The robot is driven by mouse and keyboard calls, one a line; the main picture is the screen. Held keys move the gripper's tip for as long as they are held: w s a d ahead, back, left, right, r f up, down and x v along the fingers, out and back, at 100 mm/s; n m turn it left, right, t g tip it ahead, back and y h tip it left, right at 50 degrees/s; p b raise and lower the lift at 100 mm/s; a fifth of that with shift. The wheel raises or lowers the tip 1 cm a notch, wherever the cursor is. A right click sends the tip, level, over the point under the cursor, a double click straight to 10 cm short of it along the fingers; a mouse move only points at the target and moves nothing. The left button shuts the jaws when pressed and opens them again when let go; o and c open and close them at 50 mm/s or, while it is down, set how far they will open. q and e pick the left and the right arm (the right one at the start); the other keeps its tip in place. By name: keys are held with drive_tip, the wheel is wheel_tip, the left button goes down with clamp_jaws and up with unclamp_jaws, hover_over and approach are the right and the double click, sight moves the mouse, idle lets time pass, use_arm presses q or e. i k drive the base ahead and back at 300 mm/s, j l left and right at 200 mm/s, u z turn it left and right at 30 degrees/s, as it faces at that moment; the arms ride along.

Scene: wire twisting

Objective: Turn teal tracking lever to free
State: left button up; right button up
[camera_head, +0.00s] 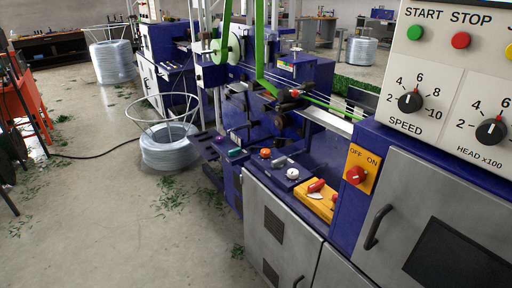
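A small teal part (234,152), which looks like the teal tracking lever, sits on the blue machine's low front ledge near the middle of the picture. It is too small to tell which setting it points to. A small purple part (221,139) is just behind and left of it. Neither of my grippers is in view, and nothing touches the teal part.
An orange knob (265,153), white knobs and a yellow plate with a red switch (316,186) are on the blue deck. A speed panel (450,80) and grey cabinet (420,220) fill the right. A wire coil (170,150) stands left; open floor lies front left.

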sight(235, 153)
drive_tip(key=i+j+z, duration=0.2)
drive_tip(key=z, duration=0.2)
drive_tip(key=i+j+z, duration=0.1)
drive_tip(key=j+z, duration=0.2)
drive_tip(key=z, duration=0.15)
drive_tip(key=i+j+z, duration=0.1)
drive_tip(key=j+z, duration=0.3)
